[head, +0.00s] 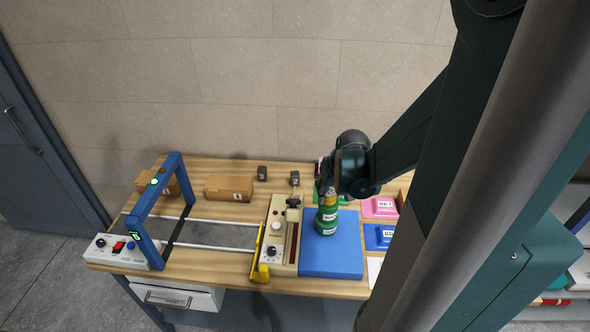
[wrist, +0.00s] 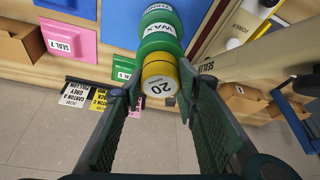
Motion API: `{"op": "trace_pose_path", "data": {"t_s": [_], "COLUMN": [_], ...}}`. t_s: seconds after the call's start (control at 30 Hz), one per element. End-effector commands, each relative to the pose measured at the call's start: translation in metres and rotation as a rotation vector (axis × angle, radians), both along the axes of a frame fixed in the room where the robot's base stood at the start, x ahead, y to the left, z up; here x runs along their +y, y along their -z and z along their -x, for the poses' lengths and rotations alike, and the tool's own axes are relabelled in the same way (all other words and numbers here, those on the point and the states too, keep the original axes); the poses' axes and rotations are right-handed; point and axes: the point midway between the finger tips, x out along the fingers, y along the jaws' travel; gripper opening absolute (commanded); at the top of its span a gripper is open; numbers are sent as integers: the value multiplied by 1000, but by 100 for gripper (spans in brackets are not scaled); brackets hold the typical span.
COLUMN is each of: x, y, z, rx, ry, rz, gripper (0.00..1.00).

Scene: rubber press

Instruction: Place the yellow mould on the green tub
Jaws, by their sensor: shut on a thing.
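The green tub (head: 326,222), marked WAX, stands upright on the blue pad (head: 345,262) in the head view. It also shows at the top of the wrist view (wrist: 159,32). The yellow mould (wrist: 160,76) is a short cylinder with 20 on its pale end. It sits in line with the tub and appears to touch its narrower end; a small gap cannot be ruled out. My gripper (wrist: 158,84) is shut on the yellow mould, one finger on each side. In the head view my arm partly hides the mould (head: 329,199).
A beige sealer (head: 284,235) with a yellow bar stands just left of the pad. A blue frame (head: 160,205) and cartons (head: 229,188) are farther left. Pink (head: 380,207) and blue (head: 379,236) seal plates lie right of the pad. The pad's front is clear.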

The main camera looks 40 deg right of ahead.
Motion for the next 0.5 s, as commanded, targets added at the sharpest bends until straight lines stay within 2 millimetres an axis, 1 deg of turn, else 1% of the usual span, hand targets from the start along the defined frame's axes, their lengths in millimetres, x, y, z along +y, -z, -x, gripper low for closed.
{"op": "trace_pose_path", "data": {"t_s": [0.27, 0.43, 0.47, 0.5], "x": [0, 0, 0, 0], "y": [0, 4, 4, 3], "z": [0, 0, 0, 0], "rx": [0, 0, 0, 0], "ry": [0, 0, 0, 0], "rz": [0, 0, 0, 0], "gripper": [15, 15, 33, 39]}}
